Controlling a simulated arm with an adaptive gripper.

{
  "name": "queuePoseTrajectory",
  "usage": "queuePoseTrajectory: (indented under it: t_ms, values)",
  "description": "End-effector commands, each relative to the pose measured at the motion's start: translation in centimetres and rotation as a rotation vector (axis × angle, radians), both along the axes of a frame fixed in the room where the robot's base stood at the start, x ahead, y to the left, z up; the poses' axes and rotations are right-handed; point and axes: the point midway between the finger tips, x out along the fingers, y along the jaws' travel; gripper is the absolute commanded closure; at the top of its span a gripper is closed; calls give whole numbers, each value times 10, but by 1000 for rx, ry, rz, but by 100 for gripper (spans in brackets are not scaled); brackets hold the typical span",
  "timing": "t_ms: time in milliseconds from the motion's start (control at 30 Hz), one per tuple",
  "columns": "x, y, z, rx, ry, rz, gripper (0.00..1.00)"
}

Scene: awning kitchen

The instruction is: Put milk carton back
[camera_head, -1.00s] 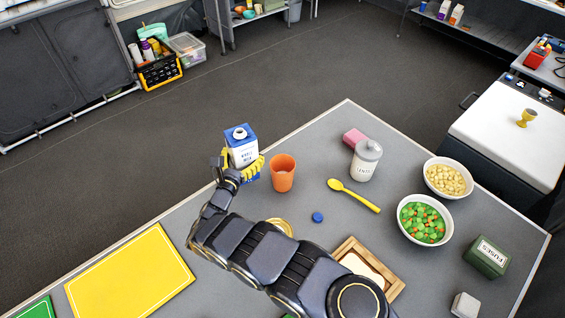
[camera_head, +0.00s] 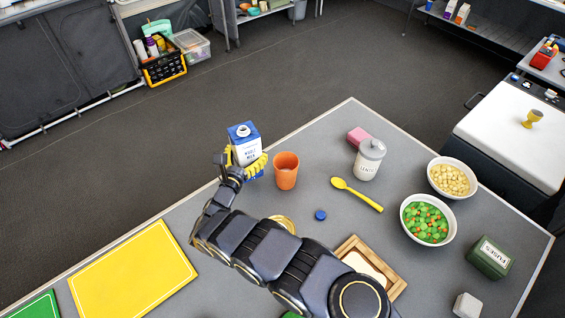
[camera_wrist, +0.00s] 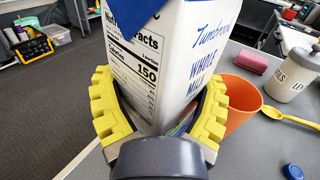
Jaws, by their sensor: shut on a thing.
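The milk carton (camera_head: 245,148) is white and blue with an open round spout on top. It stands upright at the far left edge of the grey table in the head view. My gripper (camera_head: 249,167) has its yellow fingers shut around the lower part of the carton. In the wrist view the carton (camera_wrist: 165,60) fills the middle, with its nutrition label and "Whole Milk" print showing, between the yellow fingers (camera_wrist: 158,118). A small blue cap (camera_head: 320,215) lies on the table. Whether the carton's base touches the table is hard to tell.
An orange cup (camera_head: 286,171) stands just right of the carton. A yellow board (camera_head: 133,275) lies front left.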

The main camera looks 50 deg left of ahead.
Motion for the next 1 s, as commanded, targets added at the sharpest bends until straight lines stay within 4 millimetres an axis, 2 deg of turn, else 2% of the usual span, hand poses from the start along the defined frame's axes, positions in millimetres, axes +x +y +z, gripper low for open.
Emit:
queuePoseTrajectory:
  t_ms: [167, 267, 367, 467, 600, 700, 900, 1000]
  values:
    - [-1, 0, 0, 1, -1, 2, 60]
    - [-8, 0, -2, -2, -2, 14, 60]
    - [-24, -2, -6, -3, -3, 41, 60]
    - [-50, -8, -11, -3, -6, 83, 60]
    - [-87, -24, -14, -2, -11, 144, 60]
    - [-107, -38, -11, -2, -11, 179, 60]
    - [-125, -59, 3, 5, -8, 210, 60]
    - [-127, -64, 7, 3, -5, 215, 60]
